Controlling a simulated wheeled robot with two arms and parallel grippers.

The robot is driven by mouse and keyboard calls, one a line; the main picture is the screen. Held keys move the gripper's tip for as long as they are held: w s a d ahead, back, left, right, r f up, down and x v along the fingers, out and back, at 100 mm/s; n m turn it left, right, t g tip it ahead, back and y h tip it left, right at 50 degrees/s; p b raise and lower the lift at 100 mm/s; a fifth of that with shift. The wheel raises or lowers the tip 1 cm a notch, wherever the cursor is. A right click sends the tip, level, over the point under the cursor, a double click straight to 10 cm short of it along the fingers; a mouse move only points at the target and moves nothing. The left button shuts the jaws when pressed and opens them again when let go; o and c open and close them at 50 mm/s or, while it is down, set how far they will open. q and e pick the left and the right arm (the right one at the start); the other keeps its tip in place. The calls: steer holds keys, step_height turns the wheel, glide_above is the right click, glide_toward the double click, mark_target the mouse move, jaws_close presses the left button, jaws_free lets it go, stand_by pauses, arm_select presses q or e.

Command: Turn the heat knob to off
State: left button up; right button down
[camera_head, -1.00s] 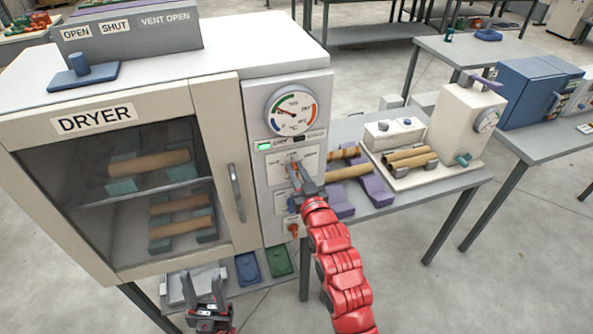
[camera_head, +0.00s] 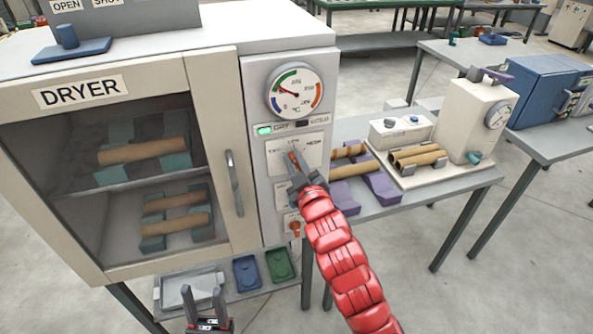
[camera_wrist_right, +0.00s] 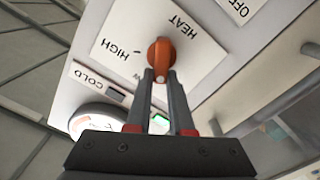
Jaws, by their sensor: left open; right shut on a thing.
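The orange heat knob (camera_wrist_right: 160,55) sits on a white plate on the dryer's control panel; it also shows in the head view (camera_head: 292,156). The words HEAT and HIGH are readable near it in the wrist view. OFF is at the upper right, and a further label is mostly hidden by the fingers. My right gripper (camera_wrist_right: 161,76) is shut on the heat knob, its two fingertips on either side of it; it also shows in the head view (camera_head: 296,168). My left gripper (camera_head: 205,300) is open and empty, low in front of the dryer.
The dryer (camera_head: 215,150) has a closed glass door with a vertical handle (camera_head: 234,183). A round gauge (camera_head: 294,91) and a lit green lamp (camera_head: 264,131) are above the knob. Another orange knob (camera_head: 295,227) is lower on the panel. A side table (camera_head: 465,180) stands right.

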steer(key=shift+s+a+f+n+b, duration=0.15)
steer(key=shift+n+b, duration=0.25)
steer(key=shift+n, duration=0.5)
steer(key=shift+w+a+f+n+b, duration=0.1)
steer(key=shift+f+n+b, duration=0.2)
steer(key=shift+n, duration=0.6)
steer(key=shift+s+a+f+n+b, duration=0.1)
steer(key=shift+n+b, duration=0.35)
steer(key=shift+n, duration=0.45)
steer(key=c, duration=0.8)
jaws_free()
steer(key=shift+r, duration=0.1)
